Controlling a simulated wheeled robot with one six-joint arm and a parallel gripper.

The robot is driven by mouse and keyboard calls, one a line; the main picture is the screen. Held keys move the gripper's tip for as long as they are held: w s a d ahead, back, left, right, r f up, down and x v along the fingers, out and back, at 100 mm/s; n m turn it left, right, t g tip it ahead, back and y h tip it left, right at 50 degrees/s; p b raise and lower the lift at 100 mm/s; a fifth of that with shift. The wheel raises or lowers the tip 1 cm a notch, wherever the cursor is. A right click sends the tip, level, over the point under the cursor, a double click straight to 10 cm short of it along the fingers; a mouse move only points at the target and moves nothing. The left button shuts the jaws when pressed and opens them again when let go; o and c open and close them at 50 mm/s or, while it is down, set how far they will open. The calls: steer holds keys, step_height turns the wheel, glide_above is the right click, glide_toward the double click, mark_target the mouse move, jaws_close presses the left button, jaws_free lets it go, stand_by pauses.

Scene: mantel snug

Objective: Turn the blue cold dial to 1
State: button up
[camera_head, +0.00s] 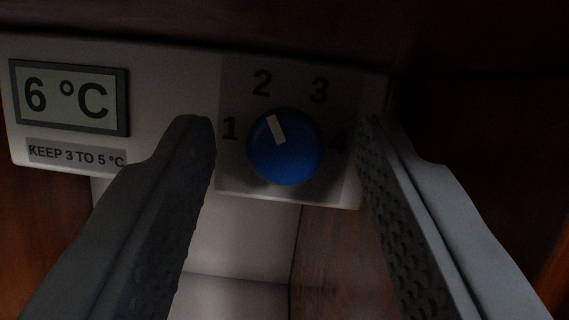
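The blue cold dial (285,155) is on a pale control panel (175,80), with the numbers 1, 2, 3 and a partly hidden 4 arranged around it. Its white pointer mark (276,129) points up and slightly left, closest to the 2. My gripper (284,128) is open, with one dark textured finger to the left of the dial and one to the right. The dial lies between the fingertips in the picture, with a visible gap on each side. How far the fingertips are from the panel in depth is hard to tell.
A display (70,96) on the left of the panel reads 6 °C. A label (76,155) below it says KEEP 3 TO 5 °C. Dark wood (470,40) surrounds the panel above and at the sides. A pale recess (240,240) lies below the panel.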

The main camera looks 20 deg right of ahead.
steer(key=shift+s, duration=0.15)
steer(key=v, duration=1.7)
steer(key=shift+f, duration=0.2)
